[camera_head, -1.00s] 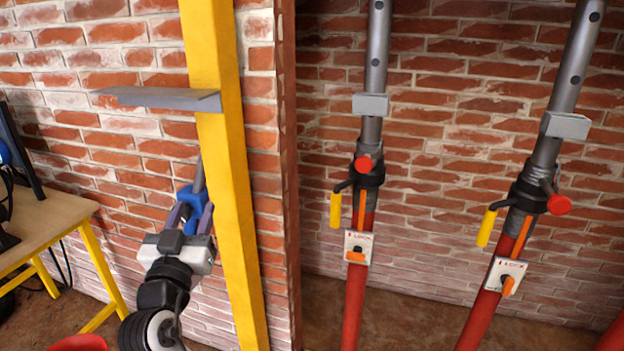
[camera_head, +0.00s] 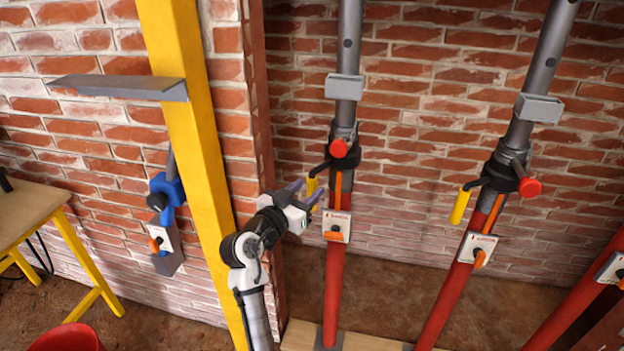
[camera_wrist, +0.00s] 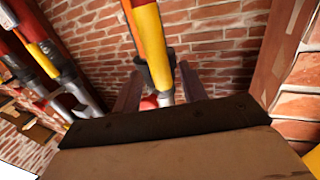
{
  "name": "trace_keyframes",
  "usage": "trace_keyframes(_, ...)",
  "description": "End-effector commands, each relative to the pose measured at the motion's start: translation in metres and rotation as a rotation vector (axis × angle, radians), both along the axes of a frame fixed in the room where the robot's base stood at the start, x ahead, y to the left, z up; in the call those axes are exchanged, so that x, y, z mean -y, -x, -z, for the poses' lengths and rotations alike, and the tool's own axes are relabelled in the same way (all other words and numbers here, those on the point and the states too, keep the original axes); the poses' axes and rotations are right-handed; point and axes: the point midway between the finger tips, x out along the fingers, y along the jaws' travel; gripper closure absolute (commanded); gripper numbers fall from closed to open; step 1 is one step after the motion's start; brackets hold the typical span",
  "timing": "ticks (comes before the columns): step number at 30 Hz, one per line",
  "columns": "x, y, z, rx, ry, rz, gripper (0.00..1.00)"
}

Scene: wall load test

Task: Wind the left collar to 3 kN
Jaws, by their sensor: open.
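The left prop (camera_head: 334,280) is a red tube with a grey upper tube. Its dark left collar (camera_head: 343,150) carries a red knob (camera_head: 338,148) and a hanging yellow handle (camera_head: 312,186). My gripper (camera_head: 307,191) is open, at the left of this prop, with its fingers close to the yellow handle. In the wrist view the yellow handle (camera_wrist: 152,38) shows ahead of the spread fingers, in front of the red tube and dark collar (camera_wrist: 156,74). I cannot tell whether the fingers touch it. A white plate with an orange lever (camera_head: 335,236) sits below the collar.
A second prop (camera_head: 455,300) with its own collar and yellow handle (camera_head: 461,206) leans to the right. A yellow post (camera_head: 190,150) with a grey shelf (camera_head: 120,87) stands at left. A blue device (camera_head: 167,192) is behind it, near a wooden table (camera_head: 30,212).

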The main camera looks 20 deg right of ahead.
Motion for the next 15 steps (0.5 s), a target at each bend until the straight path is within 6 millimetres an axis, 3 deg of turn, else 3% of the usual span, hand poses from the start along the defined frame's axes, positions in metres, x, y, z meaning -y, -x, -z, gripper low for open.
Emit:
trace_keyframes(6,0.021,-0.015,-0.001,-0.001,-0.001,0.001,0.58)
trace_keyframes(15,0.024,-0.018,0.0,0.001,0.0,-0.001,0.58)
